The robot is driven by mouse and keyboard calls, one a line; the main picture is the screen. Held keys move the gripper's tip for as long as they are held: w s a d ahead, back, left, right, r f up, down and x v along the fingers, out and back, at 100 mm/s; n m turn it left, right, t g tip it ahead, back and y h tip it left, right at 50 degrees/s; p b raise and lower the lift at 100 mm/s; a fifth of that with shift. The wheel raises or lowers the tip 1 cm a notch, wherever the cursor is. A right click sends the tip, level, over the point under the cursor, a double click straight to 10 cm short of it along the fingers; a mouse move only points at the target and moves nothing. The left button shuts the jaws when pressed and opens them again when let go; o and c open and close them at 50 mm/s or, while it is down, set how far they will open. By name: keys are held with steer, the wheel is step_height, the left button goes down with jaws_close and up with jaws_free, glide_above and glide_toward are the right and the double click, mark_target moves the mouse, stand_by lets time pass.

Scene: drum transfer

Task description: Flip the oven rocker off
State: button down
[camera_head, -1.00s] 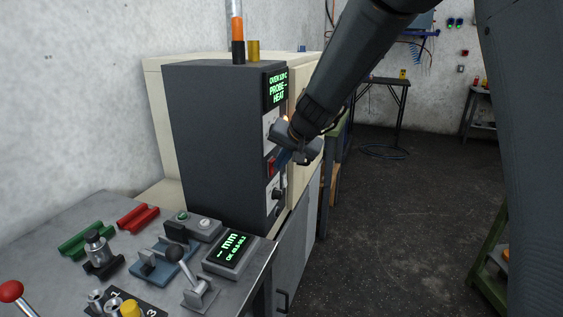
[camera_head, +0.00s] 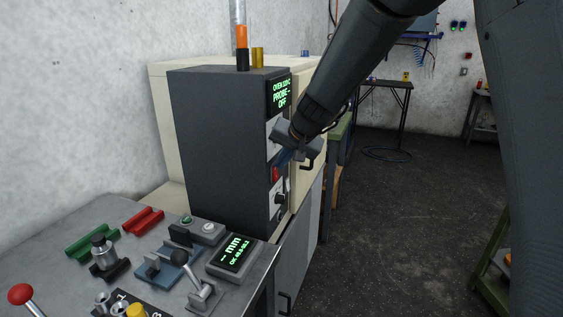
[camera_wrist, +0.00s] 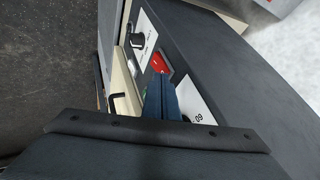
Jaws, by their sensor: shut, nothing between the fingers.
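The oven control box (camera_head: 215,140) is a dark grey cabinet standing at the back of the bench. Its green-lit display (camera_head: 280,95) now reads "PROBE" and "OFF". The red rocker (camera_head: 275,173) is on the front panel, below the display; in the wrist view the rocker (camera_wrist: 160,63) is red in a dark frame. My gripper (camera_head: 284,157) is shut and empty, its blue fingers just above the rocker in the head view. In the wrist view the fingertips (camera_wrist: 161,84) lie close to the rocker's edge; whether they touch it I cannot tell.
A black knob (camera_head: 280,199) is below the rocker. A cream door with a dark handle (camera_head: 307,164) stands right of the panel. The bench (camera_head: 60,225) holds a gauge display (camera_head: 234,256), a lever (camera_head: 183,262), and red (camera_head: 143,220) and green (camera_head: 92,242) holders. Open floor lies to the right.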

steer(key=shift+d, duration=0.15)
steer(key=b+v, duration=0.2)
steer(key=v, duration=1)
steer(key=shift+w+d, duration=0.2)
steer(key=shift+d, duration=0.1)
